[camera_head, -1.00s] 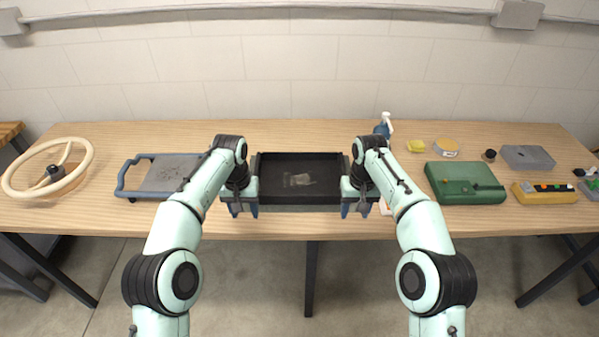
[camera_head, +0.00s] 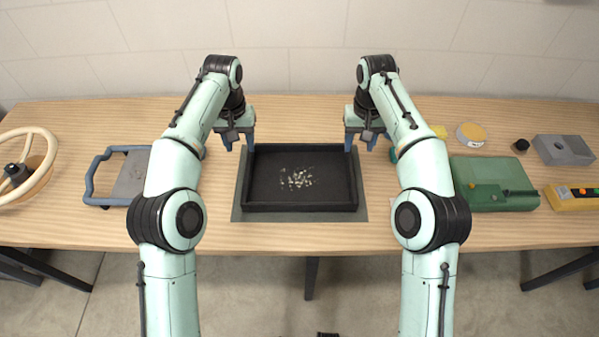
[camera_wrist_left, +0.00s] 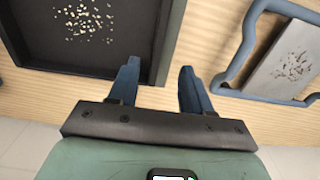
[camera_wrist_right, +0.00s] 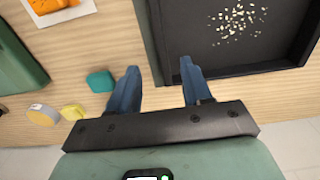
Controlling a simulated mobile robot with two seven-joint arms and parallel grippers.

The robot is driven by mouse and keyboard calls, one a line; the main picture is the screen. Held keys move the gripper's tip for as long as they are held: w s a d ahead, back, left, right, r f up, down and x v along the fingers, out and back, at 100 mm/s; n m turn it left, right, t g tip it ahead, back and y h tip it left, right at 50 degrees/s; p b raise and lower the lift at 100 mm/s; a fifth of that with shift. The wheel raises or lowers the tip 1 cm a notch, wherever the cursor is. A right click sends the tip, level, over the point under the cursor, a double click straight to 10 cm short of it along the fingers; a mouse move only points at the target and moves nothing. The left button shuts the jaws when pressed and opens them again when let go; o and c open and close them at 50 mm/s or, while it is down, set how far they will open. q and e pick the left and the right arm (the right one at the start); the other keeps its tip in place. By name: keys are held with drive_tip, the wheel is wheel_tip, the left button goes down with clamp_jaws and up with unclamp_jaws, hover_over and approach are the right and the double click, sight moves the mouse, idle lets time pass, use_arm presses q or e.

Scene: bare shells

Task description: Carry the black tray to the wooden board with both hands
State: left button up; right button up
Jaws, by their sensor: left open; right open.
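The black tray (camera_head: 300,206) rests flat on a dark grey mat (camera_head: 300,216) in the middle of the table, with pale bits scattered inside. It also shows in the left wrist view (camera_wrist_left: 145,30) and the right wrist view (camera_wrist_right: 262,66). My left gripper (camera_head: 238,142) is open and empty by the tray's far left corner. My right gripper (camera_head: 360,142) is open and empty by its far right corner. In each wrist picture a side wall runs between the fingertips; the height gap is unclear. I cannot make out a wooden board apart from the wooden tabletop.
A grey plate with a blue frame (camera_head: 95,178) lies left of my left arm, and a cream steering wheel (camera_head: 42,172) further left. At right are a green case (camera_head: 487,180), a grey block (camera_head: 563,149) and a yellow box (camera_head: 573,197). The table's front strip is clear.

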sight(247, 171)
use_arm(q)
wheel_tip(247, 171, down, 14)
drive_tip(key=shift+w+r, duration=0.15)
drive_tip(key=shift+r, duration=0.05)
use_arm(e)
wheel_tip(247, 171, down, 14)
drive_tip(key=shift+w+r, duration=0.15)
drive_tip(key=shift+r, duration=0.05)
use_arm(q)
clamp_jaws()
use_arm(e)
clamp_jaws()
use_arm(q)
drive_tip(key=shift+r, duration=0.15)
use_arm(e)
drive_tip(key=shift+r, duration=0.15)
idle(0.4)
